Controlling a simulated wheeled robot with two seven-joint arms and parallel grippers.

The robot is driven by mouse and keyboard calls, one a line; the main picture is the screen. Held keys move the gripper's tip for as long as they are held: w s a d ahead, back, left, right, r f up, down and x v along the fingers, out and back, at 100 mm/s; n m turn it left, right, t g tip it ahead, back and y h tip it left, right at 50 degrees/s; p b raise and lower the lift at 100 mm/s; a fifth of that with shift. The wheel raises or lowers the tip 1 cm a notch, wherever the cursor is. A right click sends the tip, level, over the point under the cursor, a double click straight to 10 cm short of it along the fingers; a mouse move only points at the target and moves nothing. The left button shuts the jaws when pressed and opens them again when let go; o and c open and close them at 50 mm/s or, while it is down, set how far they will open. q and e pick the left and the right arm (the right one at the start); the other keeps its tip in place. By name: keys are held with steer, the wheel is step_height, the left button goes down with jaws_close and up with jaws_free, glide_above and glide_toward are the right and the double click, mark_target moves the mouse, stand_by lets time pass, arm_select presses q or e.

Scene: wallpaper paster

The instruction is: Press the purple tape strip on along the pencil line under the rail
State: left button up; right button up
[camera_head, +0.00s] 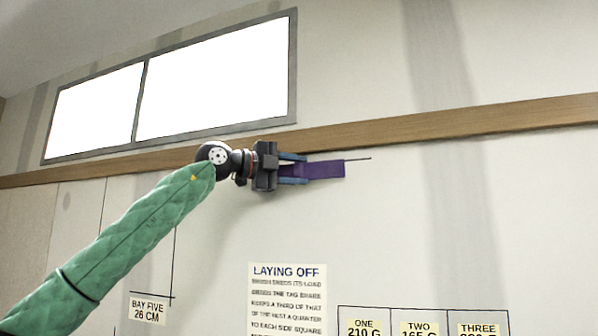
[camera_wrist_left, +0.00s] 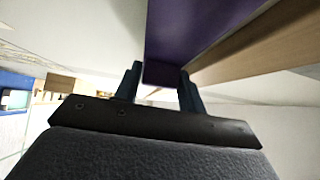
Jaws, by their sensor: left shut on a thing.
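The purple tape strip (camera_head: 327,169) is at the wall just under the wooden rail (camera_head: 440,124). A short dark stretch of the pencil line (camera_head: 359,159) shows beyond its right end; the strip and gripper hide the part behind them. My left gripper (camera_head: 304,169) is shut on the strip's left end, its blue fingers above and below it. In the left wrist view the strip (camera_wrist_left: 195,28) runs out from between the fingers (camera_wrist_left: 160,82), with the rail (camera_wrist_left: 250,45) beside it. I cannot tell whether the strip touches the wall. My right gripper is in neither view.
A wide window (camera_head: 215,85) is above the rail at left. Below are a printed "LAYING OFF" notice (camera_head: 287,300), a "BAY FIVE" label (camera_head: 148,311) and a row of numbered labels (camera_head: 420,328). The wall right of the strip is clear.

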arm_select(q)
steer(key=shift+w+d+p, duration=0.25)
steer(key=shift+w, duration=0.35)
steer(key=shift+w+d+p, duration=0.2)
steer(key=shift+w+p, duration=0.05)
steer(key=shift+w, duration=0.3)
steer(key=shift+b, duration=0.4)
stand_by(1.9)
stand_by(1.0)
steer(key=shift+f+b, duration=0.1)
steer(key=shift+b, duration=0.2)
steer(key=shift+s+a, duration=0.1)
steer(key=shift+s, duration=0.05)
stand_by(0.4)
steer(key=shift+t+b, duration=0.3)
steer(key=shift+b, duration=0.35)
stand_by(0.4)
